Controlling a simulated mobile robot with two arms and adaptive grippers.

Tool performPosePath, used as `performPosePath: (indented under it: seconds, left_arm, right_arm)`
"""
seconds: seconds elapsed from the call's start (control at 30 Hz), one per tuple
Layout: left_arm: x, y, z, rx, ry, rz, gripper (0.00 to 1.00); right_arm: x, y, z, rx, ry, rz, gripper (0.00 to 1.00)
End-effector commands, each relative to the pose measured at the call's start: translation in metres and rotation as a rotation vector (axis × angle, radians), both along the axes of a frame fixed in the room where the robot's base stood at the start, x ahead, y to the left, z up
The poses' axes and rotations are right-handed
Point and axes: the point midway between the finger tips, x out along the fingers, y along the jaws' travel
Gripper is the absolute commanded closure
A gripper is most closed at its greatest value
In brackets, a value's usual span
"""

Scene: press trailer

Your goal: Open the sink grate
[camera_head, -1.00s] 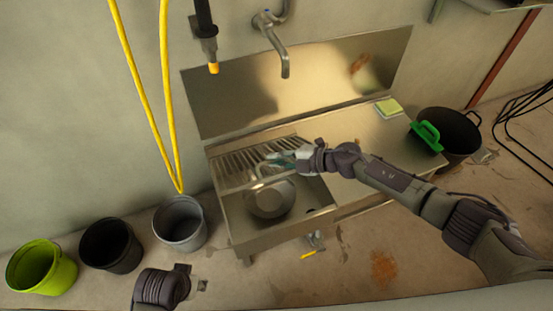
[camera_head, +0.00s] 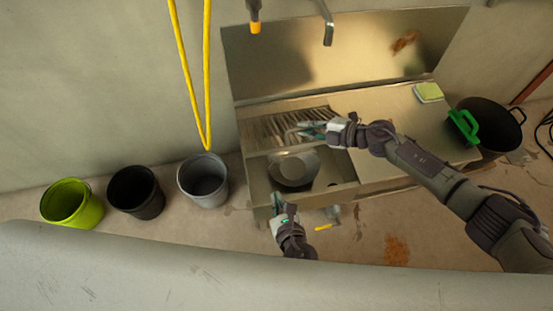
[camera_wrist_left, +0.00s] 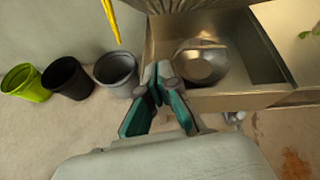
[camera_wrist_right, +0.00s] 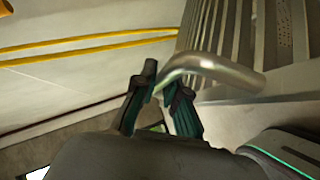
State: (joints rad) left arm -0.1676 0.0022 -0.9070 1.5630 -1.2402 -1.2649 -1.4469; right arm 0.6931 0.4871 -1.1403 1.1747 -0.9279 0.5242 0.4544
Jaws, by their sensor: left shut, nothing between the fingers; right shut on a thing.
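The slatted metal sink grate (camera_head: 278,128) covers the back part of the sink (camera_head: 262,180); the front basin is uncovered, with a metal pan (camera_head: 293,168) in it. My right gripper (camera_head: 308,132) is at the grate's right front area. In the right wrist view its fingers (camera_wrist_right: 163,80) are shut on the grate's bent metal handle (camera_wrist_right: 215,64). My left gripper (camera_head: 277,203) is shut and empty at the sink's front left corner. In the left wrist view its fingertips (camera_wrist_left: 155,76) meet beside the basin wall. The grate's slats (camera_wrist_left: 182,5) show at the top there.
Green (camera_head: 72,205), black (camera_head: 135,195) and grey (camera_head: 203,182) buckets stand left of the sink. A yellow hose (camera_head: 207,90) hangs behind them. On the right are a sponge (camera_head: 428,92) and a black tub (camera_head: 497,122) with a green brush (camera_head: 464,126).

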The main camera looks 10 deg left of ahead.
Motion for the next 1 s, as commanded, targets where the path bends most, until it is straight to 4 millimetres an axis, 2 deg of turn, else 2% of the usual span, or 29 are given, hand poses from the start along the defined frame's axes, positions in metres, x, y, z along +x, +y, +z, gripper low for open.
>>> performPosePath:
  seconds: [0.1,0.23,0.37,0.73,0.8,1.0]
  left_arm:
    - [0.004,-0.016,0.012,0.126,-0.035,-0.092,1.0]
    - [0.011,-0.019,0.013,0.171,-0.047,-0.122,1.0]
    - [0.028,-0.013,0.007,0.173,-0.048,-0.12,1.0]
    - [0.097,0.01,-0.022,0.169,-0.047,-0.118,1.0]
    - [0.102,0.011,-0.009,0.162,-0.049,-0.117,1.0]
    - [0.113,0.015,0.008,0.164,-0.047,-0.118,1.0]
  right_arm:
    - [0.001,-0.001,0.002,0.002,-0.002,-0.002,1.0]
    - [0.001,-0.001,0.002,0.002,-0.002,-0.002,1.0]
    - [0.001,-0.001,0.002,0.002,-0.002,-0.002,1.0]
    - [0.001,0.0,0.002,0.002,-0.002,-0.002,1.0]
    - [0.001,0.0,0.002,0.001,-0.002,-0.003,1.0]
    - [0.001,-0.001,0.002,0.001,-0.002,-0.003,1.0]
